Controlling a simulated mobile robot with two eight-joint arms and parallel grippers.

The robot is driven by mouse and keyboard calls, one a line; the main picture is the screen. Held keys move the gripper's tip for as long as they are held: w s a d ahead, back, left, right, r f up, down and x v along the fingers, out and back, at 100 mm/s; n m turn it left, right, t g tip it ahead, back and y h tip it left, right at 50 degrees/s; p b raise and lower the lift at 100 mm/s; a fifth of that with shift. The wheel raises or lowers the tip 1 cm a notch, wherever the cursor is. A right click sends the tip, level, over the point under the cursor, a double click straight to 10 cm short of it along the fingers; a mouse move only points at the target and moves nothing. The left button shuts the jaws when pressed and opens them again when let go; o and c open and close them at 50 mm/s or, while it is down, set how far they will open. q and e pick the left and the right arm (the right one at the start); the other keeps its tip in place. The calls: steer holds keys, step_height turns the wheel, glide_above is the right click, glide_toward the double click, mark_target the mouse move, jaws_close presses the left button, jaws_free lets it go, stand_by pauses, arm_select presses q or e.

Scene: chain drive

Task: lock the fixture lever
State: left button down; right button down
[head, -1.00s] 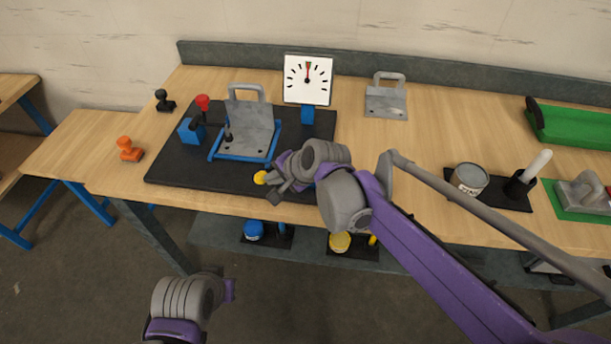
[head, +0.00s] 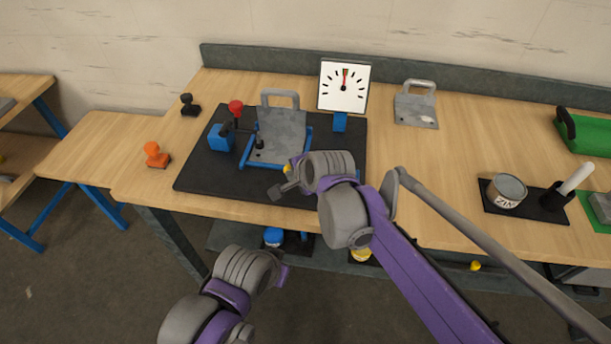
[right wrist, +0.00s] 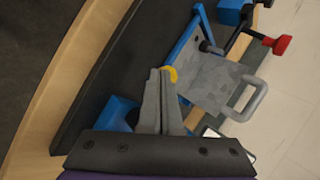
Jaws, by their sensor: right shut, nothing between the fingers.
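The fixture sits on a black base (head: 205,178). A grey plate with a handle (head: 282,135) lies in its blue frame (head: 243,152). A lever with a red knob (head: 236,107) rises by a blue block (head: 220,138) on the left. A yellow tip (head: 287,169), perhaps a lever's end, shows at the frame's front edge. My right gripper (head: 281,191) is shut and empty in front of the frame. In the right wrist view its fingertips (right wrist: 160,72) are right beside the yellow tip (right wrist: 171,75); contact is unclear. My left arm shows low in the head view, its fingers hidden.
A dial gauge (head: 344,86) stands behind right of the plate. An orange-handled stamp (head: 156,154) and a black one (head: 190,104) are left of the base. A loose grey plate (head: 416,110) lies at the back. A can (head: 506,190) stands right, beyond my right arm.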

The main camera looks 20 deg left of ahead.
arm_select(q)
steer(key=shift+w+d, duration=0.2)
arm_select(e)
steer(key=shift+w+a, duration=0.45)
steer(key=shift+d, duration=0.2)
